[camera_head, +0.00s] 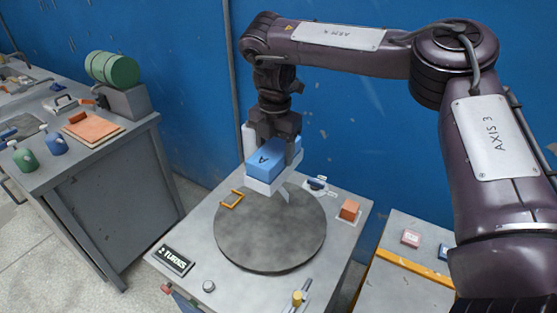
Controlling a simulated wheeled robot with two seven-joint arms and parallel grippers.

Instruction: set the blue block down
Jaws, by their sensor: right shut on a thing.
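The blue block (267,160), marked with a letter A on top, is in my right gripper (279,132). The gripper points down and is shut on the block. The block sits over the far part of a round dark grey plate (270,245) on a grey stand. A white piece (262,186) shows right under the block; I cannot tell how it joins the block. The block appears to be above the plate, apart from it. My left gripper is not in view.
A grey bench (100,190) with bottles stands left. A lower table (400,285) stands right. A blue wall is behind.

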